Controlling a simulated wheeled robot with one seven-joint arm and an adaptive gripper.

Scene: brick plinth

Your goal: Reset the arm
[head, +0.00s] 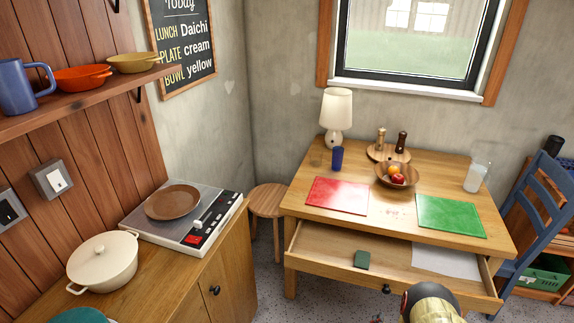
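Part of my own arm (430,302) shows at the bottom edge of the head view, right of centre, as a rounded black and yellowish link. It is in front of the open drawer of the wooden table (308,239). My gripper cannot be made out in this view, so its fingers and anything in them are hidden.
On the table are a red mat (337,195), green mat (450,216), fruit bowl (383,181) and lamp (336,108). A counter with a white pot (102,262) stands left.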

